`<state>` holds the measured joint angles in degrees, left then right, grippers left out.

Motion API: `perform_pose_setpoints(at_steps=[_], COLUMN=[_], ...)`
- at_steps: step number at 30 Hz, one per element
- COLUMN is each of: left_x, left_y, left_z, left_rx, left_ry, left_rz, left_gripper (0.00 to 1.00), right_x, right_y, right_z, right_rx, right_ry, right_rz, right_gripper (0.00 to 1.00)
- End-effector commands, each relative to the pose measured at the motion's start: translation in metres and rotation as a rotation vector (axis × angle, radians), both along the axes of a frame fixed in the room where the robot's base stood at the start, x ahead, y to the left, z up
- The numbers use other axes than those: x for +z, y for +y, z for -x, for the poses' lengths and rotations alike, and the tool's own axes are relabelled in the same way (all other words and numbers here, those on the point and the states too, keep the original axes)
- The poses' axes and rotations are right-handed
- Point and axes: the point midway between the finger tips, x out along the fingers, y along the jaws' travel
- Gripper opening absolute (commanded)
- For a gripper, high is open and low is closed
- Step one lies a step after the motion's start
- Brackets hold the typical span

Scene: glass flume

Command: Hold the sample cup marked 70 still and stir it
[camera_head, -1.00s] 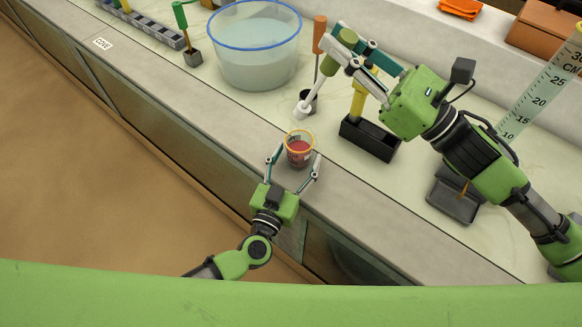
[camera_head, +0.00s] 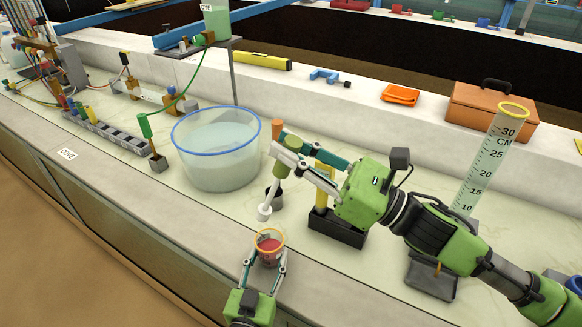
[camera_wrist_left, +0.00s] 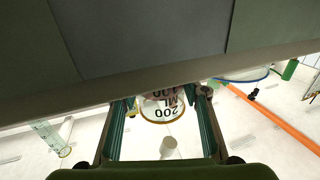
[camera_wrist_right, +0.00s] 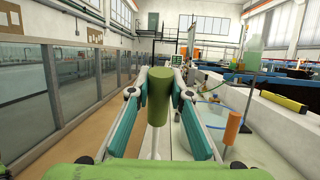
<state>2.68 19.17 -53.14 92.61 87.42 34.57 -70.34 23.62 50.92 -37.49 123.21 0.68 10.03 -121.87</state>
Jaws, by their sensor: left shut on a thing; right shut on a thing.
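The sample cup (camera_head: 270,255) is clear with an orange rim and red contents. It stands upright near the counter's front edge. My left gripper (camera_head: 265,264) is shut on it from the front. In the left wrist view the cup (camera_wrist_left: 162,108) shows volume marks between the fingers; I cannot read a 70. My right gripper (camera_head: 286,160) is shut on the olive handle of a stirrer (camera_head: 265,211). The stirrer is tilted, with its white end down, behind the cup and apart from it. In the right wrist view the olive handle (camera_wrist_right: 158,95) sits between the fingers.
A tool with an orange handle (camera_head: 277,127) stands behind the stirrer. A black holder with a yellow-handled tool (camera_head: 336,232) is to the right. A blue-rimmed water tub (camera_head: 215,165) is behind left. A tall measuring scale (camera_head: 490,160) stands at right. The counter left of the cup is clear.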

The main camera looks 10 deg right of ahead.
Motion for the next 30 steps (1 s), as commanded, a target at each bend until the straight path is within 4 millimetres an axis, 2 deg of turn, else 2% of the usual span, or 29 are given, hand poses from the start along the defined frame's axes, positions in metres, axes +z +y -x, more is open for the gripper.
perform_pose_setpoints(at_steps=[6,12,21,30], left_x=[0.0,0.0,0.0,0.0], left_y=[0.0,0.0,0.0,0.0], left_z=[0.0,0.0,0.0,0.0], left_rx=[0.0,0.0,0.0,0.0], left_ry=[-0.001,0.0,0.0,0.0], left_rz=[0.0,0.0,0.0,0.0], left_gripper=[0.2,0.2,0.2,0.2], right_x=[-0.004,-0.018,-0.034,-0.05], right_y=[0.029,0.045,0.047,0.047], right_z=[-0.01,-0.021,-0.034,-0.035], right_rx=[0.027,0.021,-0.012,-0.018], right_ry=[0.051,0.105,0.154,0.166], right_rz=[0.082,0.176,0.269,0.278], right_gripper=[0.0,0.0,0.0,0.0])
